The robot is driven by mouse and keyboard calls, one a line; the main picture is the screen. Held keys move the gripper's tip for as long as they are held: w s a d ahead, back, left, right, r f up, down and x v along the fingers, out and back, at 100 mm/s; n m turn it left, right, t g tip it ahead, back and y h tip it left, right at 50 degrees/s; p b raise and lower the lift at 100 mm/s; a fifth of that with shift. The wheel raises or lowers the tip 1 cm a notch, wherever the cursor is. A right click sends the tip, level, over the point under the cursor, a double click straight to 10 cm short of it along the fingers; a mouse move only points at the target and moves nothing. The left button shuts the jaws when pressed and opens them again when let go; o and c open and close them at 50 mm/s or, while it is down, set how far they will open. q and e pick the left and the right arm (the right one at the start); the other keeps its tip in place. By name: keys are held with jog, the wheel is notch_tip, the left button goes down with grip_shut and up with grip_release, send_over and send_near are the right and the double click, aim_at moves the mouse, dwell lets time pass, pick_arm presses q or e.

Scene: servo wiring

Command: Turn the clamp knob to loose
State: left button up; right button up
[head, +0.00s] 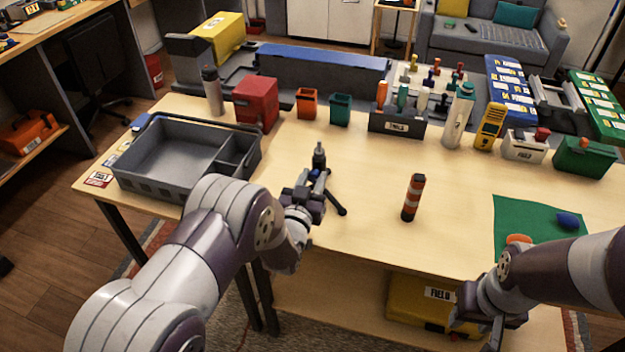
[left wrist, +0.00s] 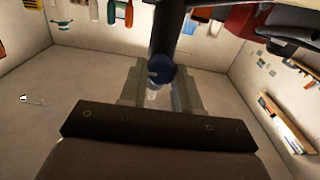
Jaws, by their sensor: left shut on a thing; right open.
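A small dark stand (head: 319,157) with a splayed leg stands upright on the table, left of centre. Its blue clamp knob (head: 315,173) is partly hidden by my left gripper (head: 311,184). In the left wrist view the round blue knob (left wrist: 161,69) sits between the two grey fingers, in front of a dark post (left wrist: 168,28). My left gripper is shut on the knob. I cannot read the knob's setting. My right gripper (head: 490,325) is open and empty at the lower right, off the table's front edge.
A grey divided tray (head: 150,185) lies at the left. A green cloth (head: 515,222) lies at the right. Bins, tools and boxes line the back. The table's middle is mostly clear.

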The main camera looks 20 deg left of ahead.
pick_arm(q)
jog(key=shift+f+n, duration=0.15)
jog(key=shift+n, duration=0.15)
jog(key=n+b, duration=0.1)
jog(key=n, duration=0.2)
jog(key=shift+n+b, duration=0.3)
jog(key=n+b, duration=0.1)
jog(key=n, duration=0.3)
jog(key=shift+a+f+n+b, duration=0.1)
jog(key=shift+a+n+b, duration=0.05)
jog(key=shift+n+b, duration=0.15)
jog(key=n+b, duration=0.2)
jog(key=n, duration=0.3)
jog(key=shift+f, duration=0.1)
jog(key=shift+n+b, duration=0.8)
jog(key=shift+n, duration=1.1)
jog(key=o, duration=1.1)
jog(key=shift+s, duration=0.1)
